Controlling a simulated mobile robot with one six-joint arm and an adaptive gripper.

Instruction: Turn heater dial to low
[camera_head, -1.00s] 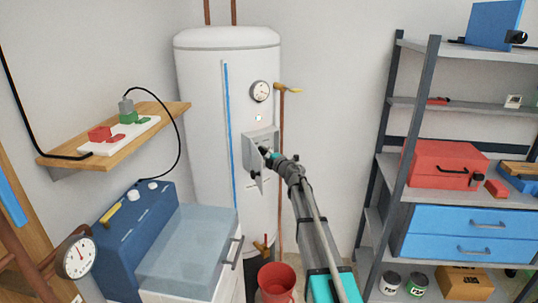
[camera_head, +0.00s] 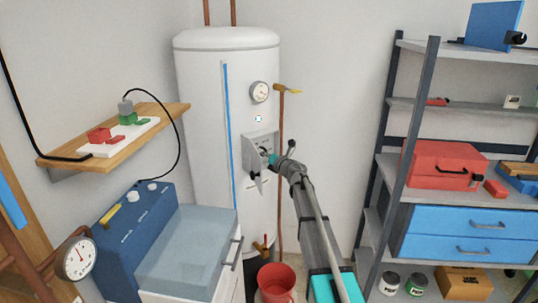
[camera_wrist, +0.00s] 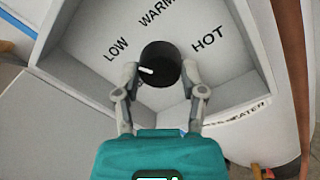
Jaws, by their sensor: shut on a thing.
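The heater dial (camera_wrist: 160,58) is a round black knob with a white mark, set in a grey recessed panel (camera_wrist: 85,60). In the head view my gripper (camera_head: 270,157) reaches the panel on the white water heater (camera_head: 205,100), and the mark is too small to read there.
An opened panel door hangs beside the recess. A red bucket (camera_head: 277,283) stands below. A blue machine (camera_head: 135,235) is at left, and a shelf rack (camera_head: 400,150) at right.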

